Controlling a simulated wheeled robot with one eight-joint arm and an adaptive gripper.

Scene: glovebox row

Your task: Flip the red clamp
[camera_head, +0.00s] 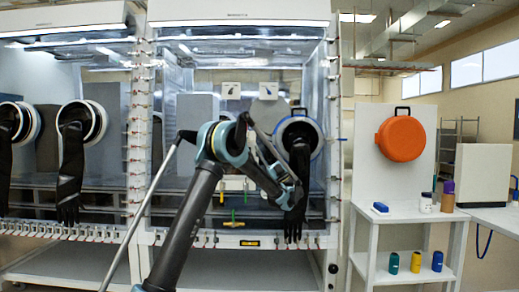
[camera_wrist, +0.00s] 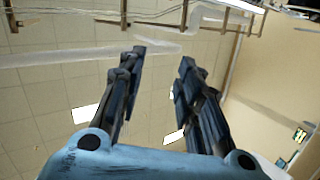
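Several small clamps with reddish tips line the side posts of the middle glovebox (camera_head: 236,22) in the head view, on the left post and on the right post. They are too small for me to tell which single one is the red clamp. My gripper (camera_head: 291,196) is in front of the glovebox's right half, near the hanging black glove (camera_head: 299,165). In the wrist view my gripper (camera_wrist: 163,65) has its two dark fingers apart, with nothing between them. No clamp that I can make out shows in that view.
Another glovebox with black gloves (camera_head: 70,172) stands at the left. At the right a white table (camera_head: 408,215) carries a blue block (camera_head: 380,207) and containers. An orange round case (camera_head: 400,139) hangs above it. The wrist view shows ceiling and pipes (camera_wrist: 150,18).

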